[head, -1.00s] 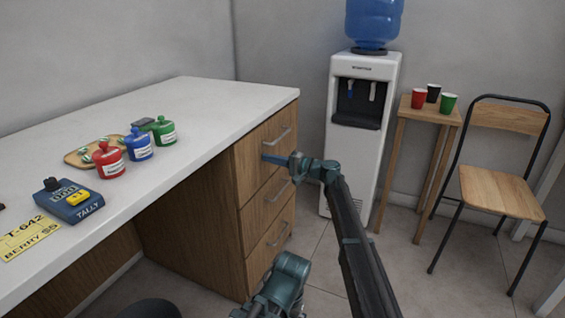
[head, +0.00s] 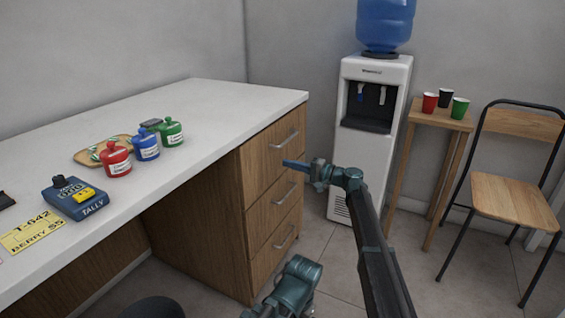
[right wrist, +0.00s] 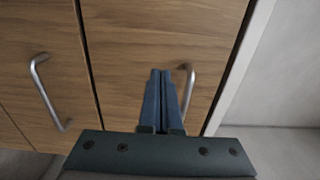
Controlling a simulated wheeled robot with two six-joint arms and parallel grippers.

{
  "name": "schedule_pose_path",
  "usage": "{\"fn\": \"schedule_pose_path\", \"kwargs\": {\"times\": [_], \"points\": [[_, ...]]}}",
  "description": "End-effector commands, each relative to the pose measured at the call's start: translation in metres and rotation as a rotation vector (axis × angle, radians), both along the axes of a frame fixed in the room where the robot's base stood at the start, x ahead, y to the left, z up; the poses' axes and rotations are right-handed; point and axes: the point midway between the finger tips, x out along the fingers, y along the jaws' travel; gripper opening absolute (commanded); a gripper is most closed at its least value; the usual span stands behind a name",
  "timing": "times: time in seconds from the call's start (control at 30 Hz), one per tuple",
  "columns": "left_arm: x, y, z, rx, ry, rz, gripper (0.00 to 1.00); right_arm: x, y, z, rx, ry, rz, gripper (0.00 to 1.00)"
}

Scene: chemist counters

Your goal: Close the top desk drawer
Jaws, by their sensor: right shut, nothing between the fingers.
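The top desk drawer (head: 268,153) is a wooden front with a silver bar handle (head: 288,139), right under the white desktop. It looks about flush with the drawers below it. In the right wrist view the top drawer (right wrist: 140,30) fills the middle, with its handle (right wrist: 191,88) just right of the fingers. My right gripper (head: 284,162) is shut and empty, its blue fingers in front of the drawer's lower part, below the handle. Whether the fingertips (right wrist: 160,72) touch the wood I cannot tell. My left gripper is not in view.
Two more drawers (head: 272,205) sit below. The desktop (head: 215,110) holds red, blue and green jars, a tray and a blue device. A water cooler (head: 372,130), a small table (head: 440,115) with cups and a chair (head: 515,200) stand right. Floor is free before the drawers.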

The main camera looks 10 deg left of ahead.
Motion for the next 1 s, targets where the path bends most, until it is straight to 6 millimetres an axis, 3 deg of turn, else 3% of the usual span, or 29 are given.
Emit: {"fn": "schedule_pose_path", "kwargs": {"times": [0.2, 0.4, 0.77, 0.87, 1.0], "points": [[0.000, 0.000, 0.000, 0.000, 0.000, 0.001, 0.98, -0.017, -0.047, -0.001, -0.001, 0.000, -0.002, 0.00], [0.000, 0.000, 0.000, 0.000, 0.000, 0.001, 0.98, -0.024, -0.072, -0.001, -0.001, -0.001, -0.001, 0.00], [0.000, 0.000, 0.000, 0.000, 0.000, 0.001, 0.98, -0.032, -0.082, -0.004, -0.017, 0.000, 0.003, 0.00], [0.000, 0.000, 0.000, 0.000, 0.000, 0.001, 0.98, -0.058, -0.082, -0.022, -0.102, -0.001, 0.017, 0.00], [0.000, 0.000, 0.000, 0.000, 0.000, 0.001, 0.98, -0.127, -0.094, -0.077, -0.368, 0.008, 0.057, 0.00]]}}
